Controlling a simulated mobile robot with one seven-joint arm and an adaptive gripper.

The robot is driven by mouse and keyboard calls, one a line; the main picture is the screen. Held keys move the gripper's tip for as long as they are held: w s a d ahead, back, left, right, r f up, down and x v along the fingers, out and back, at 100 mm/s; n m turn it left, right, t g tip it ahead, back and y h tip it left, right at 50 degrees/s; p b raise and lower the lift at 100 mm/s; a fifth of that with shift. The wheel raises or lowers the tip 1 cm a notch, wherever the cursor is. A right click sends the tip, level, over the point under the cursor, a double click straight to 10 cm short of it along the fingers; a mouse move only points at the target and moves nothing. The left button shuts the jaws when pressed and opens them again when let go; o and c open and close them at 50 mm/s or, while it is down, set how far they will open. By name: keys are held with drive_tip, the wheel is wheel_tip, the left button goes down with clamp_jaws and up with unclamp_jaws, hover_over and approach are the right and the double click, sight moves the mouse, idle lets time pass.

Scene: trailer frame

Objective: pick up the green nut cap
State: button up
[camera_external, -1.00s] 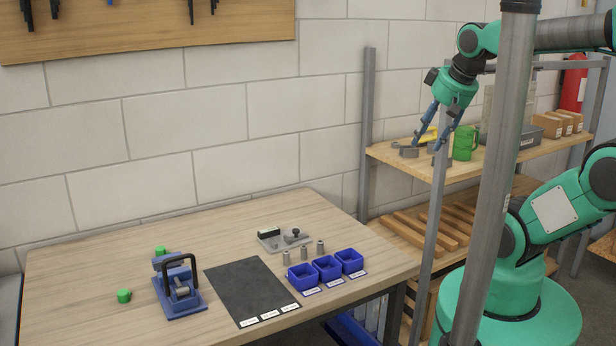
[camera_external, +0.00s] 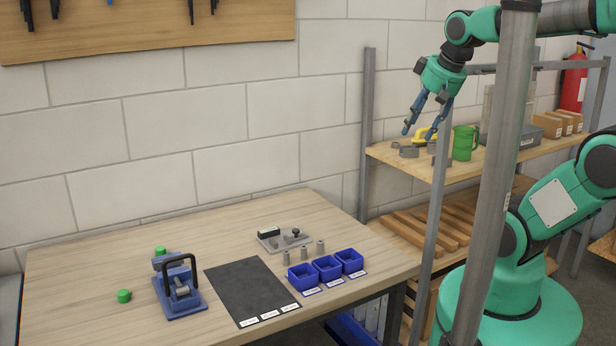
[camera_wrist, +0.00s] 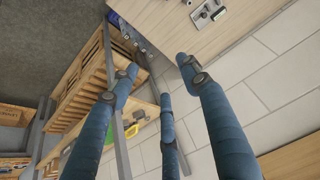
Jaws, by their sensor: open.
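Two green nut caps show in the external view. One green cap (camera_external: 124,296) lies on the left part of the wooden table, left of the blue vise. Another green cap (camera_external: 160,251) is just behind the blue vise (camera_external: 178,288); I cannot tell whether it touches the vise. No green nut cap can be made out in the wrist view.
A dark mat (camera_external: 250,291), three blue bins (camera_external: 327,268), several grey metal pieces (camera_external: 303,250) and a grey fixture (camera_external: 283,239) are on the table. A metal post (camera_external: 495,180) stands in front of my arm. The shelf (camera_external: 400,160) holds a green mug (camera_external: 464,143).

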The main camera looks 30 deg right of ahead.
drive_tip(key=w+a+r, duration=0.3)
drive_tip(key=w, duration=0.3)
drive_tip(key=w+a+r, duration=0.2)
drive_tip(key=w+r, duration=0.1)
drive_tip(key=w, duration=0.2)
drive_tip(key=w+a+f+n+g+p, duration=0.1)
drive_tip(key=w+a+f+g+p, duration=0.15)
drive_tip(key=w+a, duration=2)
drive_tip(key=w+a+f+g+p, duration=0.1)
drive_tip(key=w+a+f, duration=0.55)
drive_tip(key=a, duration=0.25)
drive_tip(key=w+a+f+g+p, duration=0.1)
drive_tip(key=w+a+f, duration=0.4)
drive_tip(key=a+f, duration=0.3)
drive_tip(key=a+f+n+p, duration=0.1)
drive_tip(key=a+f, duration=1.5)
drive_tip(key=a, duration=0.1)
drive_tip(key=shift+a+g, duration=0.15)
drive_tip(key=shift+g, duration=0.3)
drive_tip(key=shift+s+f, duration=0.1)
drive_tip(key=shift+f, duration=0.1)
